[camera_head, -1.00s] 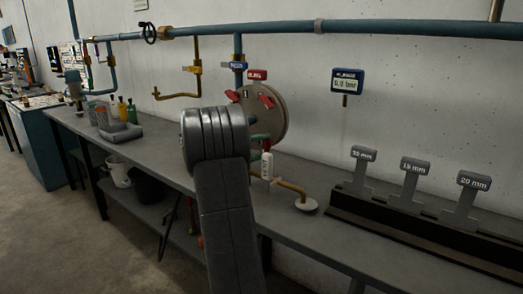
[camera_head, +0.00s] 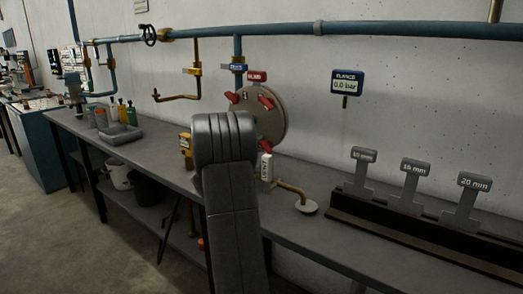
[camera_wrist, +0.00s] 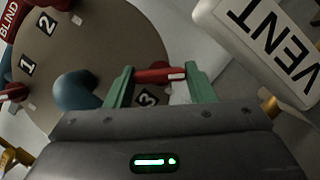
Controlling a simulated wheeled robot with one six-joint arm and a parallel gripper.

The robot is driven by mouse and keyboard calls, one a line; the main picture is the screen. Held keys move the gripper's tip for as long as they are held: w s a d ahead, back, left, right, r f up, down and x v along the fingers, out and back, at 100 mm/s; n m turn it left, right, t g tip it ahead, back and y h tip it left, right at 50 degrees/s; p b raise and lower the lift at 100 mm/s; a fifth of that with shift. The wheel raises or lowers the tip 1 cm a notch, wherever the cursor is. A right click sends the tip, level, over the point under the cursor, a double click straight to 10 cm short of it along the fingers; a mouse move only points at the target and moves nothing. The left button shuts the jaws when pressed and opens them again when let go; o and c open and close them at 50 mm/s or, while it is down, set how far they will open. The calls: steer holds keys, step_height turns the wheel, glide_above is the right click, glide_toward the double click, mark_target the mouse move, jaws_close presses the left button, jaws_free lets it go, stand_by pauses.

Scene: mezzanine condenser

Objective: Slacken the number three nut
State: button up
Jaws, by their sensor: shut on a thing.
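The round flange plate (camera_head: 275,118) stands upright against the wall, with red winged nuts on its face. In the wrist view its face (camera_wrist: 105,50) carries the labels 1, 2 and 3. My gripper (camera_wrist: 158,73) is shut on the red nut (camera_wrist: 158,76) beside the label 3 (camera_wrist: 148,97), with one green finger at each side of it. Another red nut (camera_wrist: 14,92) is by label 1. In the head view my arm hides the gripper and part of the plate. A red nut (camera_head: 266,146) shows low on the plate.
A white VENT tag (camera_wrist: 272,50) hangs close to the right of my gripper. A blue gauge (camera_head: 346,82) reads 0.0 bar. A rack of size-marked tools (camera_head: 410,185) stands at right.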

steer(key=shift+f+n, duration=0.1)
steer(key=shift+n, duration=0.2)
steer(key=o, duration=1)
steer(key=shift+a, duration=0.1)
steer(key=v, duration=1.3)
steer(key=shift+s+a+f, duration=0.1)
steer(key=shift+s+a, duration=0.1)
steer(key=shift+s, duration=0.1)
